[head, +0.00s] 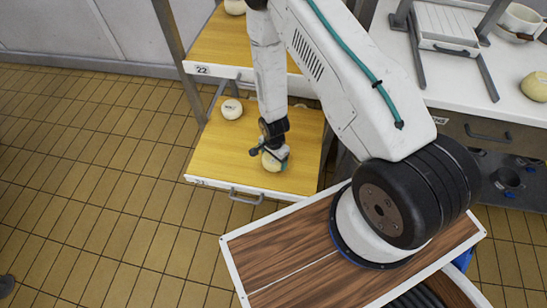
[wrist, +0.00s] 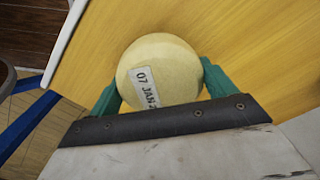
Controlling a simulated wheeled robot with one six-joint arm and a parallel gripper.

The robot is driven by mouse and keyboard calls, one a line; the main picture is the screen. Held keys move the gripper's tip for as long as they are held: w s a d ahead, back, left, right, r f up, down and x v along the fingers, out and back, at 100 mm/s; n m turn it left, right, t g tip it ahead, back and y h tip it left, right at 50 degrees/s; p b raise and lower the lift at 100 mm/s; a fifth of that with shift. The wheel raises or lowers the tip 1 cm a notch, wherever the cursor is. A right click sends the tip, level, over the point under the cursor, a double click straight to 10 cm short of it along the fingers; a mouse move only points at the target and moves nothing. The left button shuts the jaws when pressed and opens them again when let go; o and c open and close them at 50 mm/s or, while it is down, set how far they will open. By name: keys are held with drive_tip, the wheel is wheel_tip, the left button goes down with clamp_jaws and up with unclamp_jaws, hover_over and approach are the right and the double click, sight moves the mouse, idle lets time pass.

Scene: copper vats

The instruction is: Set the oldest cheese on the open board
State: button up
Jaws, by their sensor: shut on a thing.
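My gripper (head: 273,159) is shut on a round pale-yellow cheese (head: 273,163) at the pulled-out wooden board (head: 234,169) low on the rack. In the wrist view the green fingers of my gripper (wrist: 160,92) press on both sides of this cheese (wrist: 170,58). Its label (wrist: 145,88) reads "07 JAN", and the rest is cut off. I cannot tell whether the cheese rests on the board or hangs just above it. Another cheese (head: 232,109) with a label too small to read sits at the back left of the same board.
A board above, tagged 22 (head: 202,69), carries one more cheese (head: 235,6). At right, a white counter (head: 460,85) holds a cheese (head: 535,86), a white bowl (head: 520,20) and a small rack.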

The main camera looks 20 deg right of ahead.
drive_tip(key=shift+f, duration=0.75)
idle(0.7)
drive_tip(key=o, duration=1.1)
drive_tip(key=shift+o, duration=0.2)
drive_tip(key=shift+r, duration=3.5)
